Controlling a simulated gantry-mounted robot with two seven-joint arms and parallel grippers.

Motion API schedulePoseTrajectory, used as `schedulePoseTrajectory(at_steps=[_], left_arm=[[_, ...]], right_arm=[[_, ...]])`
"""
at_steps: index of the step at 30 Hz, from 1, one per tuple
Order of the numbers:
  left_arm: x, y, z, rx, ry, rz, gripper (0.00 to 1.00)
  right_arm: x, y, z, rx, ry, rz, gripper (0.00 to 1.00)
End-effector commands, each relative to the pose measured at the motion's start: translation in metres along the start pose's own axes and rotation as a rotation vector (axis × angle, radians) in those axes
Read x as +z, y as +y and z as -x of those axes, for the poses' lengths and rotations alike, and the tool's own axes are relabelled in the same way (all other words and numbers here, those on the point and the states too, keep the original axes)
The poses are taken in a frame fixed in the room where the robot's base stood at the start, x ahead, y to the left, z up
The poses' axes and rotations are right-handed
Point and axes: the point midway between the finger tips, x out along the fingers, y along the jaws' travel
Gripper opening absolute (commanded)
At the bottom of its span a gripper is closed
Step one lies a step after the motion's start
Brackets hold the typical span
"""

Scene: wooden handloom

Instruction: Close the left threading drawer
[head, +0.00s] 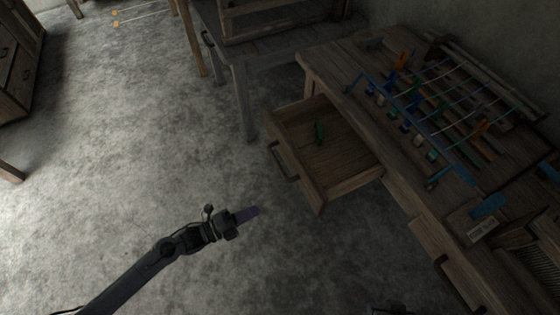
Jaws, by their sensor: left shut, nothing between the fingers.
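The wooden drawer (345,181) juts out open from the front of the wooden loom table (395,185). Its front panel with a dark handle (284,163) faces left. A small green object (319,132) stands inside the drawer. My left gripper (248,214) is shut and empty, with purplish fingertips. It is in front of the drawer, apart from it, below and left of its near front corner in the picture. My right gripper does not show.
Colored threads and spools (410,110) lie on the tabletop. A second drawer front (440,262) sits lower right along the table. Another wooden bench (270,45) stands behind the drawer. A cabinet (18,60) is at far left. The concrete floor (130,140) between is clear.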

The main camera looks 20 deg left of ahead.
Motion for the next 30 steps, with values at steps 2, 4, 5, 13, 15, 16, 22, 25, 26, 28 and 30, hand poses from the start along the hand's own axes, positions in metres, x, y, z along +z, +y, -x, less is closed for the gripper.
schedulePoseTrajectory(at_steps=[2,4,5,13,15,16,22,25,26,28,30], left_arm=[[0.019,-0.024,0.001,0.027,0.004,-0.04,0.0],[0.029,-0.04,-0.002,0.028,0.009,-0.07,0.0],[0.032,-0.046,-0.003,0.027,0.011,-0.08,0.0],[0.041,-0.062,-0.023,0.012,0.011,-0.105,0.0],[0.041,-0.062,-0.032,0.01,0.011,-0.105,0.0],[0.041,-0.062,-0.036,0.011,0.012,-0.105,0.0],[0.041,-0.06,-0.073,0.01,0.011,-0.104,0.0],[0.041,-0.06,-0.092,0.01,0.012,-0.104,0.0],[0.04,-0.06,-0.097,0.011,0.011,-0.104,0.0],[0.04,-0.06,-0.109,0.01,0.012,-0.104,0.0],[0.04,-0.059,-0.12,0.011,0.011,-0.103,0.0]], right_arm=[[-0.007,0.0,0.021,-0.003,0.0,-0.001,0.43],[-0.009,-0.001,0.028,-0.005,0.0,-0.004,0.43],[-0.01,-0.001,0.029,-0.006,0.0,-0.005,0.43],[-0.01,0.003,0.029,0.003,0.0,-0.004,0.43],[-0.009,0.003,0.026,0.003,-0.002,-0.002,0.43],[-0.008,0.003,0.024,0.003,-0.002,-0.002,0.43],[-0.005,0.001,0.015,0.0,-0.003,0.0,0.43],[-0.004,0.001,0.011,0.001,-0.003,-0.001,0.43],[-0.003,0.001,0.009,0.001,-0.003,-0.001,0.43],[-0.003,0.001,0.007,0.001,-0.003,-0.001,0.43],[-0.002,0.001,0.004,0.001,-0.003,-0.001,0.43]])
